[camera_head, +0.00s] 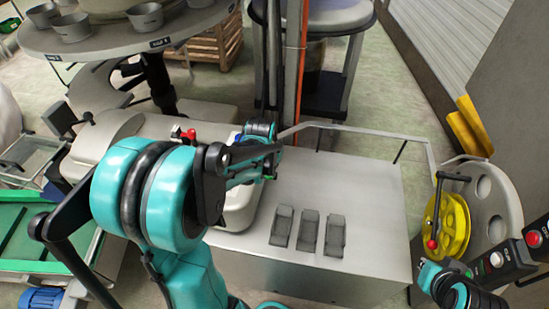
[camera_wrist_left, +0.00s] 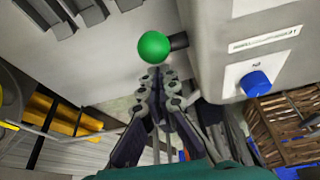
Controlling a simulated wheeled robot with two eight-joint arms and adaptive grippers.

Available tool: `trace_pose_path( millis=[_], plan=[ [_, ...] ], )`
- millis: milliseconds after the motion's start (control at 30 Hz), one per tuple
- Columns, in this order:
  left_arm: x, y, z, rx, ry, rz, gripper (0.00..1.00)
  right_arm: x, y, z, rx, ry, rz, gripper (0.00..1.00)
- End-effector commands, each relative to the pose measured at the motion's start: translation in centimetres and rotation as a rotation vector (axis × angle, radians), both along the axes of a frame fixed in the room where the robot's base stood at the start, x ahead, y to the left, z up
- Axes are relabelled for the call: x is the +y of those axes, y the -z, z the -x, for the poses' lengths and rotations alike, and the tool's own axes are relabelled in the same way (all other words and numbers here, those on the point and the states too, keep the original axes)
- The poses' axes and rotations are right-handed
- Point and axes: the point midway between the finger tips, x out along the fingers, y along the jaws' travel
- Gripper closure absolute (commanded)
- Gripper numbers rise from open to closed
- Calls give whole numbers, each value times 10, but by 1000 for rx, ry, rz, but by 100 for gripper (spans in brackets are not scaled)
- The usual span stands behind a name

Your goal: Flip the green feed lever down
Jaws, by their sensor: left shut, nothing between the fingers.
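The green feed lever's round knob (camera_wrist_left: 154,46) shows in the left wrist view, on a short dark stem at the side of the grey machine housing (camera_wrist_left: 215,40). My left gripper (camera_wrist_left: 158,72) is shut and empty, its fingertips right by the knob; I cannot tell whether they touch it. In the head view my left arm reaches over the housing and hides most of the lever, so its angle is unclear. Part of my right arm shows at the lower right of the head view, and its finger state cannot be made out.
A blue knob (camera_wrist_left: 256,84) is on the housing face, and a red knob (camera_head: 190,134) stands nearby. Grey levers or pedals (camera_head: 309,230) sit on the metal bench (camera_head: 375,200). A yellow wheel (camera_head: 452,225) with a red-knobbed crank is at right. An orange post (camera_head: 301,60) rises behind.

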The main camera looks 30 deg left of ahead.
Motion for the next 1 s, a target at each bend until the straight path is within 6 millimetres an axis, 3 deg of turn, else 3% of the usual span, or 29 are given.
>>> trace_pose_path(
  millis=[633,1000],
  plan=[
    [-3,2,10,-24,0,-7,100,0,4,0,0,0,0,100],
    [-12,23,38,-231,1,-72,100,0,33,0,0,0,0,100]
  ],
)
